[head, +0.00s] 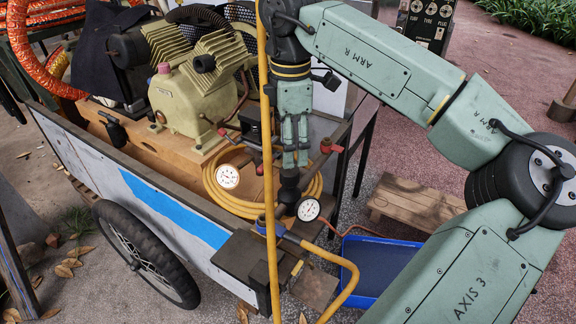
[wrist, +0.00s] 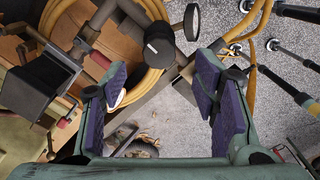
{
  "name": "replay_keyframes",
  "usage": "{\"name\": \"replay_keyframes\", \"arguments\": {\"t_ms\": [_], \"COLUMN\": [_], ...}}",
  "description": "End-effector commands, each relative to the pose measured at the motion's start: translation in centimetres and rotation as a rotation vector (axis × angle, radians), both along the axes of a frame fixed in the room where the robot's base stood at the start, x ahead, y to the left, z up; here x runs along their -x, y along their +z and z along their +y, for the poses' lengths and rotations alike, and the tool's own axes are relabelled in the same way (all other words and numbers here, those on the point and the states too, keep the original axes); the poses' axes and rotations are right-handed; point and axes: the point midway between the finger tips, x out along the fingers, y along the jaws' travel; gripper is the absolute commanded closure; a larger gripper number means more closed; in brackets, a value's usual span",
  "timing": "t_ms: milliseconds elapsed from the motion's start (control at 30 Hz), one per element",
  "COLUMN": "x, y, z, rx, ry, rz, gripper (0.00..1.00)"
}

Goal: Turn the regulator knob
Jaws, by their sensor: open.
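The regulator knob (head: 289,180) is a small black knob at the cart's near right corner, on pipework beside two white dial gauges. In the wrist view the knob (wrist: 158,50) shows as a dark round cap, just ahead of the space between the fingertips and towards the top. My gripper (head: 295,162) points down with its fingertips just above the knob. In the wrist view my gripper (wrist: 155,85) is open, its purple pads wide apart with nothing held. I cannot tell whether any finger touches the knob.
One gauge (head: 308,209) sits right beside the knob and another gauge (head: 228,176) is farther left. A yellow pipe (head: 268,130) rises close left of my gripper. A coiled yellow hose (head: 222,192) lies behind. A red-handled valve (head: 330,146) is close right.

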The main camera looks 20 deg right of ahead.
Motion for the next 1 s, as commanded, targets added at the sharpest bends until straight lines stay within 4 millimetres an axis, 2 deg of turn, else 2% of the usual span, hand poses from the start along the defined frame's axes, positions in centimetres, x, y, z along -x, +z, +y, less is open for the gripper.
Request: {"name": "replay_keyframes", "arguments": {"t_ms": [200, 400, 567, 800, 1000], "x": [0.1, 0.0, 0.0, 0.0, 0.0], "y": [-4.2, -6.6, -7.4, -7.4, -7.4], "z": [0.1, 0.1, 0.1, 0.1, 0.1], "rx": [-0.005, -0.004, -0.002, -0.003, -0.003], "ry": [0.002, 0.003, 0.003, 0.003, 0.003], "rz": [0.002, 0.0, -0.001, -0.001, -0.001], "gripper": [0.45, 0.45, 0.45, 0.46, 0.59]}}
